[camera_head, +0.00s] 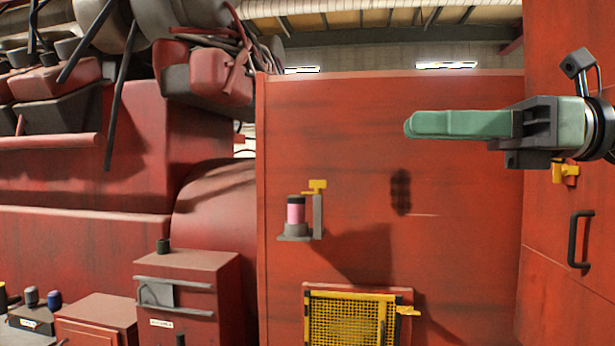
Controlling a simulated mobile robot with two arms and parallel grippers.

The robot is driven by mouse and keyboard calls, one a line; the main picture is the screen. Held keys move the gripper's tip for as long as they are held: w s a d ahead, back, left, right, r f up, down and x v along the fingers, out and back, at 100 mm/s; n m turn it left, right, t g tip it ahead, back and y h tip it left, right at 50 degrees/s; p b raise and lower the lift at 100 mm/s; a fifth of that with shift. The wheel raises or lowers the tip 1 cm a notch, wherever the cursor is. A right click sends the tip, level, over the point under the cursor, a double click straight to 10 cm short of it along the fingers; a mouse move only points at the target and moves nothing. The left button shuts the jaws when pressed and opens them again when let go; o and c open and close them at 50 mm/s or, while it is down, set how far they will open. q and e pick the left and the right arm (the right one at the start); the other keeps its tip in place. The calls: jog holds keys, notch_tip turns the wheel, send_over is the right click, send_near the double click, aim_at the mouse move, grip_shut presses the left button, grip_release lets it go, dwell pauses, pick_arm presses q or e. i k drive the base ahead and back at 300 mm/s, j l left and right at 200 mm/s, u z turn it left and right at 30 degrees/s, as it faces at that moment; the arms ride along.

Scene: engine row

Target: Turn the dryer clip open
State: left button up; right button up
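A small dryer with a pink, dark-topped cylinder (296,211) stands on a grey bracket (296,236) on the red wall, left of the picture's middle. A yellow clip (317,186) sits on a grey post (317,216) at its right side. The clip's flat part lies level at the post's top, and part of it reaches left toward the cylinder's top. My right gripper (410,125) comes in from the right with its green fingers pointing left. It is higher than the clip and well to its right, apart from it. The fingers overlap, so their gap is hidden. My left gripper is not in view.
A yellow mesh panel (345,322) with a yellow latch (408,310) is below the dryer. A yellow fitting (571,169) and black handle (573,240) are on the right panel. A red cabinet (190,270) stands at lower left. The wall between dryer and gripper looks clear.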

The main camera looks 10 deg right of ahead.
aim_at(317, 184)
jog(key=i, duration=1.85)
